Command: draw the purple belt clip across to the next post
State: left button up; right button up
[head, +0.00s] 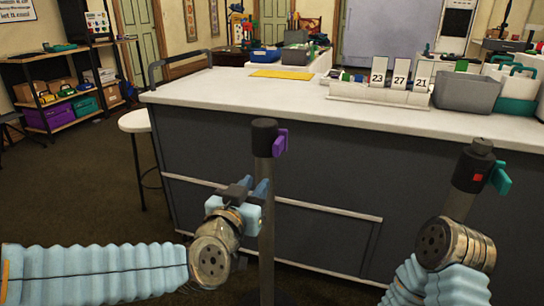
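The purple belt clip (281,142) sits on the right side of the black head of a grey post (265,165) in the middle of the view. My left gripper (254,185) is just below that head, close to the post's left side. Its fingers look apart, with nothing seen between them, and it is not on the clip. Another post (470,178) stands at the right, with a dark head, a red square and a teal clip (501,178). My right wrist hides its lower part. My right gripper's fingers do not show.
A long counter (225,85) stands behind the posts, bearing number cards (399,75), a grey bin (467,92) and a yellow sheet (282,73). A white stool (135,122) is at its left end. Shelves (60,95) stand far left. The space between the posts is clear.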

aim_at(275, 150)
pick_arm(q)
jog(key=shift+t, duration=0.3)
jog(key=x, duration=0.4)
jog(key=r+x, duration=0.1)
jog(key=x, duration=0.3)
jog(key=r+p+x, duration=0.1)
jog(key=x, duration=0.4)
jog(key=shift+d+r, duration=0.1)
jog(key=shift+d, duration=0.1)
grip_shut()
